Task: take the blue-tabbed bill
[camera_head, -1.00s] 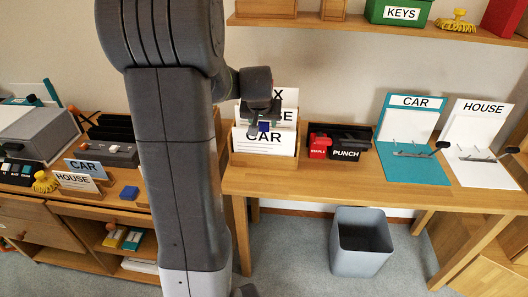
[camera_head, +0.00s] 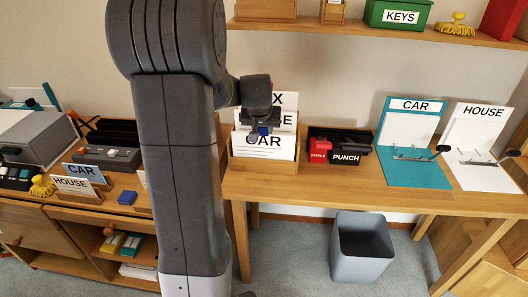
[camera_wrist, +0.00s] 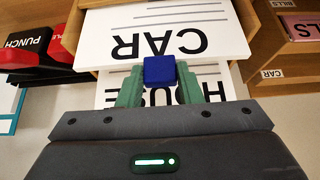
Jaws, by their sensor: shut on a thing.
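The blue-tabbed bill is the front sheet, marked CAR (camera_head: 266,147), in a wooden sorter box (camera_head: 262,164) on the table. Its blue tab (camera_wrist: 159,70) sits between my gripper's green fingertips in the wrist view. My gripper (camera_head: 263,127) is shut on this tab from above. In the wrist view the CAR sheet (camera_wrist: 205,15) appears upside down, and a sheet marked HOUSE (camera_wrist: 190,94) stands behind it. Another sheet (camera_head: 279,99) with a label ending in X stands further back. The bill's lower part is hidden by the box front.
A black tray with a red stapler (camera_head: 319,150) and a punch (camera_head: 346,157) stands right of the sorter. A teal CAR binder (camera_head: 415,172) and a white HOUSE binder (camera_head: 490,174) lie open further right. A grey bin (camera_head: 361,247) stands on the floor.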

